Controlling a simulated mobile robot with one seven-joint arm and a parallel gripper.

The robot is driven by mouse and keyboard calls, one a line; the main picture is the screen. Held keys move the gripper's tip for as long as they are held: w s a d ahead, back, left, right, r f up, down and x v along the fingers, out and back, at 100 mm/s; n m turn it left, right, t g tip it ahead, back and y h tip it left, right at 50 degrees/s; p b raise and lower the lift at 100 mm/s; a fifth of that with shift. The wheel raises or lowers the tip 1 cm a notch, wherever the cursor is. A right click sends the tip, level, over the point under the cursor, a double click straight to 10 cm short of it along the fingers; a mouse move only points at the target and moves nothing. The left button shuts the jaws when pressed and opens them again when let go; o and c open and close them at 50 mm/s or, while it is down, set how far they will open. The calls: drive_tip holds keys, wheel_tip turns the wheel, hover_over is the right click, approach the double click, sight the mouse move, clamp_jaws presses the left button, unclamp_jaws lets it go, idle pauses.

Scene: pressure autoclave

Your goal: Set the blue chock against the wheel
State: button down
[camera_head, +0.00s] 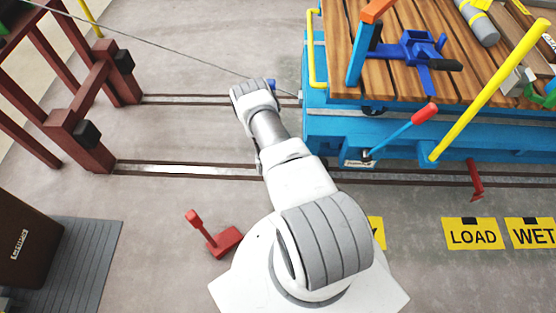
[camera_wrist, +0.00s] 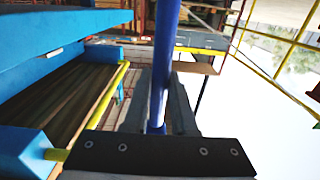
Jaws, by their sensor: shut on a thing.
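My gripper (camera_wrist: 158,140) shows in the wrist view as a dark bar with screws, and it is shut on a blue rod (camera_wrist: 166,60), which looks like the handle of the blue chock. In the head view a small blue bit (camera_head: 272,85) shows at the end of my arm, left of the blue cart (camera_head: 330,125). My wrist hides the rest of the chock and the fingers there. The cart stands over two floor rails. I cannot make out its wheel clearly, and the cart's body covers the area below. I cannot tell whether the chock touches anything.
A red chock with a handle (camera_head: 224,240) lies on the floor left of my base. A red-tipped lever (camera_head: 400,132) and a yellow bar (camera_head: 490,90) stick out from the cart. Red buffer posts (camera_head: 92,115) stand at left. A cable (camera_head: 170,45) crosses above the rails.

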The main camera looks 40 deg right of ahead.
wheel_tip(320, 180, down, 17)
drive_tip(key=b, duration=0.7)
drive_tip(key=shift+r+b, duration=0.15)
drive_tip(key=shift+b, duration=0.2)
drive_tip(key=c, duration=0.7)
unclamp_jaws()
drive_tip(key=shift+s+a, duration=0.15)
